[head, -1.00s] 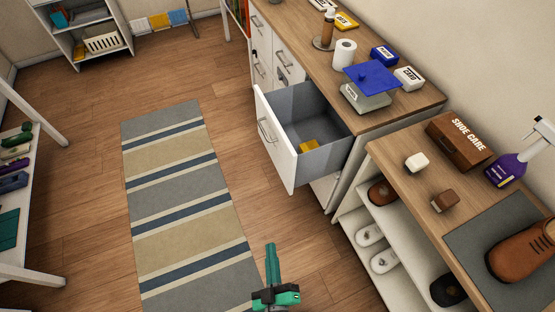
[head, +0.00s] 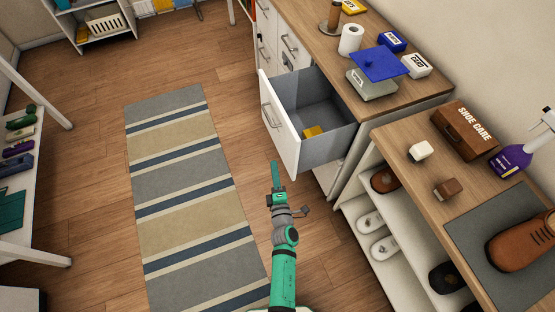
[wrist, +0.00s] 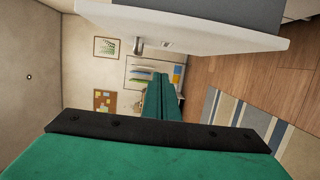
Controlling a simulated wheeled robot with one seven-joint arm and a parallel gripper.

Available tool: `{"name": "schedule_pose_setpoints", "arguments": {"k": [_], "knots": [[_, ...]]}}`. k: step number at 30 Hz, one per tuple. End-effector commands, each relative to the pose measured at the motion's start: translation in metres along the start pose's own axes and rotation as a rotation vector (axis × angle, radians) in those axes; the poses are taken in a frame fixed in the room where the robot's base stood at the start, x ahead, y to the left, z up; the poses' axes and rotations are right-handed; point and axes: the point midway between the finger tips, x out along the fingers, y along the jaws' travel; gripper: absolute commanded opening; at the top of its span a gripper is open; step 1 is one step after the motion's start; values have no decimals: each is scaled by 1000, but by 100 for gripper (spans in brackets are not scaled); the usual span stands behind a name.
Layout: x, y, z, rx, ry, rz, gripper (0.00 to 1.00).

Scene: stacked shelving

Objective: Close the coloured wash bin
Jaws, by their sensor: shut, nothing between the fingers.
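A pulled-out drawer with a white front (head: 280,120) and grey inside walls stands open from the white cabinet; I take it to be the wash bin, though no label is readable. A small yellow thing (head: 313,132) lies inside it. The front has a bar handle on its outer face. My green gripper (head: 274,165) is shut and empty, just below and in front of the drawer front in the head view; I cannot tell if it touches. In the wrist view the shut fingers (wrist: 161,85) point forward, and the white drawer front (wrist: 200,28) spans the top.
A shoe bench (head: 410,165) with a brown box and a boot stands at the right. The cabinet top (head: 330,55) holds a blue-topped scale-like item, boxes and a paper roll. A striped rug (head: 190,190) covers clear floor at the left.

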Motion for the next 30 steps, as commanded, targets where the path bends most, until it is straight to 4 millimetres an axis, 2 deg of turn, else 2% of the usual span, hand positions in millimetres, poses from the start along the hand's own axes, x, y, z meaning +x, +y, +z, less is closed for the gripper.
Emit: {"name": "schedule_pose_setpoints", "arguments": {"k": [16, 24, 30], "knots": [[92, 1, 0, 4, -1, 1, 0], [97, 0, 30, 3, -2, 0, 0], [99, 0, 36, 4, 3, 0, 0]]}}
